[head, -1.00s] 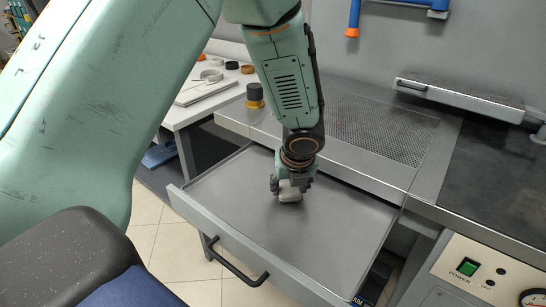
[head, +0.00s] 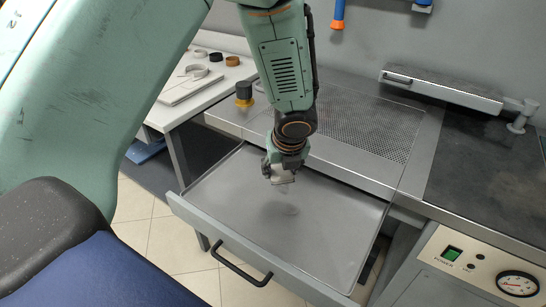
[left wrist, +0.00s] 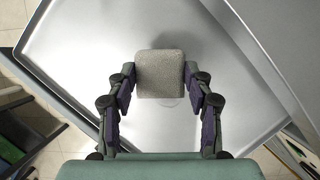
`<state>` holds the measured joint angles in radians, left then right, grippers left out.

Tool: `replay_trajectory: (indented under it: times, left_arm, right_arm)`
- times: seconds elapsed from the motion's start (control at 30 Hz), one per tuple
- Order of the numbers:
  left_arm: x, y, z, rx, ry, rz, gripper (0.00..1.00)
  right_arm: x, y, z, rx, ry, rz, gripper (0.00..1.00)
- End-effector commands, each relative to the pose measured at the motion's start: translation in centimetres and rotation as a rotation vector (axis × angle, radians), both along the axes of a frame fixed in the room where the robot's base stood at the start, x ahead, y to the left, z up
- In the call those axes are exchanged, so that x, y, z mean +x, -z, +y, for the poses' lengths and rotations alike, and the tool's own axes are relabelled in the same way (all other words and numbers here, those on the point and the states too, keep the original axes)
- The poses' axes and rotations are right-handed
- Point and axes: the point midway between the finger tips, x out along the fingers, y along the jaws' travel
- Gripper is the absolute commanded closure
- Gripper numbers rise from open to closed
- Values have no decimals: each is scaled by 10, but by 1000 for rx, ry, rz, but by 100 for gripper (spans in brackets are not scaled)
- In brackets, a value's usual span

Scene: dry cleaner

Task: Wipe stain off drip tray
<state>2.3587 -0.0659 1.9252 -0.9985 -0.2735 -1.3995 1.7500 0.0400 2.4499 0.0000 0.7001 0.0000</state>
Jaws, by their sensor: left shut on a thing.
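The drip tray (head: 335,230) is a shallow grey metal pan, pulled out like a drawer under the perforated worktop. It fills much of the left wrist view (left wrist: 85,60). My left gripper (head: 280,176) is shut on a grey, rough-faced block (left wrist: 160,73), which looks like a sponge or pad. In the head view the block is small and partly covered by the fingers. It appears held just above the tray floor. A faint roundish mark (head: 287,210) shows on the tray below it. In the left wrist view, a faint mark (left wrist: 168,102) shows at the block's lower edge.
The tray's front has a black handle (head: 241,270). Behind the tray is the perforated worktop (head: 365,128). A dark-capped yellow jar (head: 244,95) stands at the back left. A control panel with a gauge (head: 517,284) is at the right.

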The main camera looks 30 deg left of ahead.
Motion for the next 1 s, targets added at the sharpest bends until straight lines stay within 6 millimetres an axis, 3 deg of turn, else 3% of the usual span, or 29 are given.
replay_trajectory:
  times: [0.27, 1.0]
  left_arm:
    - [-1, -22, -2, 1, -3, 1, 78]
    - [-2, -25, -4, 1, 7, 1, 78]
  right_arm:
    - [0, -25, 0, 0, 0, 0, 60]
    - [0, -29, 0, 0, 0, 0, 60]
